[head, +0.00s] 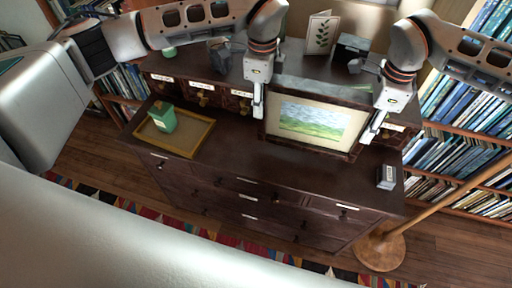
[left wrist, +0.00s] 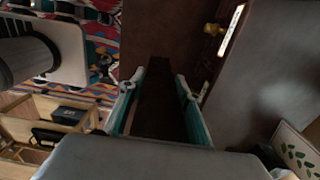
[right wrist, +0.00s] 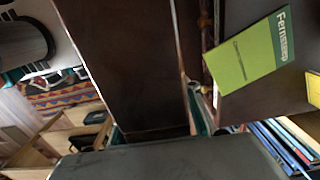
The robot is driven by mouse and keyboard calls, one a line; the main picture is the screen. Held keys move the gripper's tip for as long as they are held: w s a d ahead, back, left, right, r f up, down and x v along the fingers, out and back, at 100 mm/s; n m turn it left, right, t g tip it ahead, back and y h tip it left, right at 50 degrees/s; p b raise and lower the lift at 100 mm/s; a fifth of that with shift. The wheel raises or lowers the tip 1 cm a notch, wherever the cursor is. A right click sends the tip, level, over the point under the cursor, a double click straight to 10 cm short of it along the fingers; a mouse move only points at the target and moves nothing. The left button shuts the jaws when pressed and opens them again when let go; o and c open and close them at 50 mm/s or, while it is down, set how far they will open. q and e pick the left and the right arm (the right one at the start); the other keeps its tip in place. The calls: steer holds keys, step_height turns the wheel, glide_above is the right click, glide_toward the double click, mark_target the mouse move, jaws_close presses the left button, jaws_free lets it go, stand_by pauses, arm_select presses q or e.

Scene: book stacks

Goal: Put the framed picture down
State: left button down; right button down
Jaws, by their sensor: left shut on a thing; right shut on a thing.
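The framed picture (head: 311,119), a green and blue landscape in a dark frame, stands nearly upright on or just above the dark wooden cabinet top (head: 230,133). I cannot tell whether its lower edge touches. My left gripper (head: 258,101) is shut on the frame's left edge, and the frame's dark edge shows between its fingers in the left wrist view (left wrist: 160,105). My right gripper (head: 374,127) is shut on the frame's right edge. In the right wrist view the dark frame back (right wrist: 125,60) fills the middle and hides part of the fingers.
A tray (head: 206,132) with a green tin (head: 162,117) lies left on the cabinet. A small grey box (head: 386,177) sits near the right front corner. A raised row of small drawers (head: 202,92) stands behind, with a leaf card (head: 320,33) on top. Bookshelves flank it.

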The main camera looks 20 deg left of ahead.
mark_target(260, 120)
arm_select(q)
steer(key=shift+r, duration=0.15)
arm_select(e)
steer(key=shift+r, duration=0.15)
arm_select(q)
steer(key=shift+f, duration=0.2)
arm_select(e)
steer(key=shift+f, duration=0.25)
